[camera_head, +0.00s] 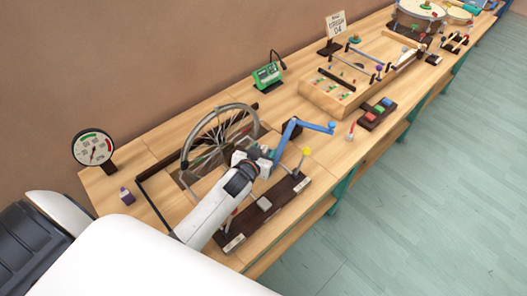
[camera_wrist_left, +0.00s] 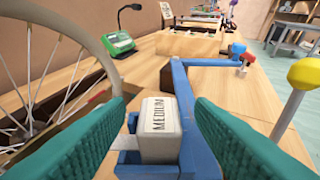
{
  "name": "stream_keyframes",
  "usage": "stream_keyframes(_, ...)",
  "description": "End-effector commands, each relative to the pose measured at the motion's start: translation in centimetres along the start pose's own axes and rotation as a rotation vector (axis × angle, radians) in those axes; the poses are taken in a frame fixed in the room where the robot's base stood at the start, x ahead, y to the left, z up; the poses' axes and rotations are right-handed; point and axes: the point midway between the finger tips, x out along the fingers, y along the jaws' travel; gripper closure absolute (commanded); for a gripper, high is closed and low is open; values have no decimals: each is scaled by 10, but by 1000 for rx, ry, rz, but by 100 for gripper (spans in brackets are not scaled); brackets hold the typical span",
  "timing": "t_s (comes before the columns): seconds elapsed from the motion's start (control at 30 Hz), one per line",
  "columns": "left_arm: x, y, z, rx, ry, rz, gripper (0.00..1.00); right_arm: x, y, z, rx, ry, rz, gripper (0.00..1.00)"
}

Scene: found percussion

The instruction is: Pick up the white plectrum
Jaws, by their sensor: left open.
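The white plectrum (camera_wrist_left: 158,128) shows in the left wrist view as a white block marked MEDIUM, seated in a blue holder (camera_wrist_left: 183,105). A thin pale tongue (camera_wrist_left: 98,150) points left from it toward the spokes. My left gripper (camera_wrist_left: 160,112) is open, with one green finger pad on each side of the block. I see no clear contact between the pads and the block. In the head view my left gripper (camera_head: 262,160) is over the blue holder beside the wheel and hides most of the block. My right gripper is not in view.
A spoked wheel (camera_head: 190,150) stands close to the left of the gripper. A yellow-knobbed lever (camera_head: 306,151) rises close to the right. A blue crank arm (camera_head: 316,126) reaches right. A green meter box (camera_head: 267,76) and a wooden frame (camera_head: 318,97) stand farther along the bench.

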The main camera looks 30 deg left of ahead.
Motion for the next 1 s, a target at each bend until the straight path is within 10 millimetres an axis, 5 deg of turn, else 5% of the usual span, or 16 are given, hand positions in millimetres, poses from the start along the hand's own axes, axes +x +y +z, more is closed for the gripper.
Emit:
stream_keyframes(0.37,12,0,-1,1,0,-1,51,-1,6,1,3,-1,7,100)
stream_keyframes(0.67,12,0,-1,1,1,-1,98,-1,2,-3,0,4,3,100)
stream_keyframes(1.0,8,0,9,1,-2,0,99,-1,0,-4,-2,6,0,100)
